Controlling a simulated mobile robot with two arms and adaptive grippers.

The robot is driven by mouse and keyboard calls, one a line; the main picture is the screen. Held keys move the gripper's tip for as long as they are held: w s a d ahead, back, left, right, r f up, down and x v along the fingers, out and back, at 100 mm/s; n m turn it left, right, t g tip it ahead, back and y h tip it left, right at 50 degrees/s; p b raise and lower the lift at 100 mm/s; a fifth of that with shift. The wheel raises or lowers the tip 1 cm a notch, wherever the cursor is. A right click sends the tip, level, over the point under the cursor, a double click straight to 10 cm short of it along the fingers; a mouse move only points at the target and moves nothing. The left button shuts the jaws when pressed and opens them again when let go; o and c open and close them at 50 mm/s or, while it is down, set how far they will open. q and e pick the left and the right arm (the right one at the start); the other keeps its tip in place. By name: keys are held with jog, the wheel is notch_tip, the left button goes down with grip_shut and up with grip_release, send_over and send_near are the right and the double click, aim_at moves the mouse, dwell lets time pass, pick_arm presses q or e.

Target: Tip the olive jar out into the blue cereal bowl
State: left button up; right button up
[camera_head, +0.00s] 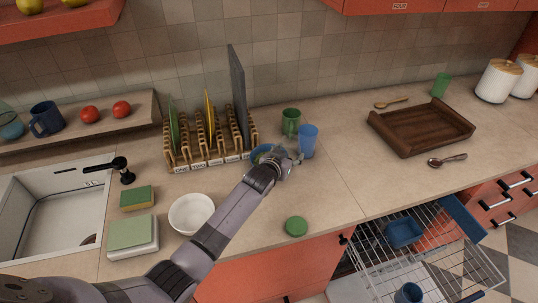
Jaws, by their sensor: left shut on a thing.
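My left gripper (288,163) reaches in from the lower left and is shut on a small, pale, glassy thing, apparently the olive jar (297,156). The fingers hide most of it, so its tilt and contents cannot be told. A blue bowl (261,149), apparently the cereal bowl, sits on the counter just behind and left of the gripper. My wrist covers part of it. A round green lid (296,226) lies on the counter in front. My right gripper is not in view.
A blue cup (308,138) and a green mug (290,121) stand close behind the gripper. A wooden plate rack (185,156) is to the left, a white bowl (191,213) nearer. A brown tray (420,128) lies right. An open dishwasher rack (440,245) juts out below. The counter's middle right is clear.

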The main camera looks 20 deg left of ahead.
pick_arm(q)
jog(key=shift+s+d+r+p, duration=0.1)
jog(key=shift+d+r+p, duration=0.75)
jog(key=shift+d+r, duration=0.15)
jog(key=d+r, duration=0.3)
jog(key=d, duration=0.1)
jog(key=shift+s+r+p, duration=0.1)
jog(key=shift+s+p, duration=0.2)
jog(key=shift+p, duration=0.05)
